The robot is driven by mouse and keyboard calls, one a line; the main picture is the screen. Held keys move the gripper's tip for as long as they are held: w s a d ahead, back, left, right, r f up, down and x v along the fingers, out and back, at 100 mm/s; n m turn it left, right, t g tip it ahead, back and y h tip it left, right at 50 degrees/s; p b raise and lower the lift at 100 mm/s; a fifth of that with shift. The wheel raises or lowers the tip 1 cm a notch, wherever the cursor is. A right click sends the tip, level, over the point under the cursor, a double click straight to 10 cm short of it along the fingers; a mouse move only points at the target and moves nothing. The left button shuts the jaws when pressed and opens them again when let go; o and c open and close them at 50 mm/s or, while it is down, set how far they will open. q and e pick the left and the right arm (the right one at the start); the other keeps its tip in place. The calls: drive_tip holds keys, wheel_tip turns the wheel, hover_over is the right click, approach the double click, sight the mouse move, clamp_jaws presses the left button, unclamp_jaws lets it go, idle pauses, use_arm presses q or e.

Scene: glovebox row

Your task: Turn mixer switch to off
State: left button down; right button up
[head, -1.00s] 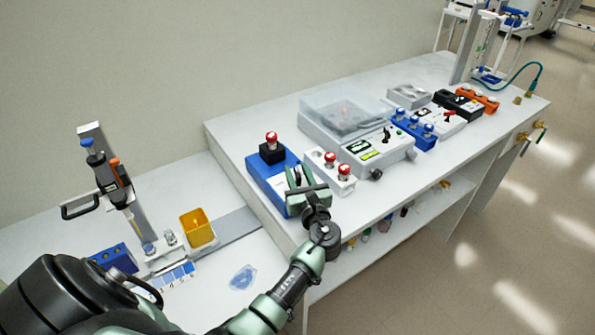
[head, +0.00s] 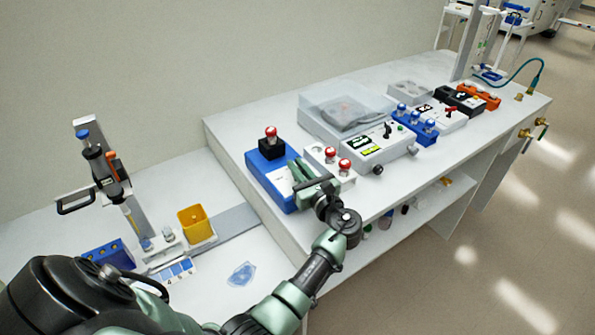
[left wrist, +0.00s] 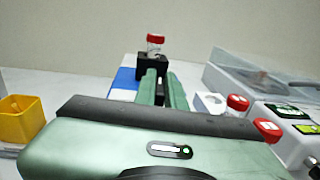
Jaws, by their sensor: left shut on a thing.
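The blue mixer (head: 256,166) stands near the left end of the raised bench, with a black block (head: 271,149) on top that holds a red-capped vial (head: 271,132). My left gripper (head: 298,170) reaches over the mixer's right front side, by its white label (head: 280,181). In the left wrist view, its green fingers (left wrist: 160,84) stand close together with a narrow dark part between them, in front of the black block (left wrist: 151,66). They are shut on what seems to be the mixer switch, mostly hidden by the fingers. My right gripper is not in view.
A white rack (head: 317,156) with red-capped vials stands close to the right of my gripper. A clear-lidded instrument (head: 371,152) and a blue vial rack (head: 428,135) stand farther right. A yellow bin (head: 196,222) and a pipette stand are on the lower left surface.

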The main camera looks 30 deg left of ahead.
use_arm(q)
drive_tip(key=n+g+y+b, duration=0.1)
drive_tip(key=g+b, duration=0.1)
drive_tip(key=n+g+b, duration=0.1)
drive_tip(key=n+g, duration=0.1)
drive_tip(key=g, duration=0.1)
drive_tip(key=shift+f+n+y+b, duration=0.15)
drive_tip(key=shift+n+y+b, duration=0.15)
drive_tip(key=shift+y+b, duration=0.1)
drive_tip(key=shift+n+g+b, duration=0.5)
drive_tip(key=shift+g+b, duration=0.05)
drive_tip(key=shift+g, duration=0.75)
drive_tip(key=shift+r, duration=0.2)
drive_tip(key=c, duration=1.5)
unclamp_jaws()
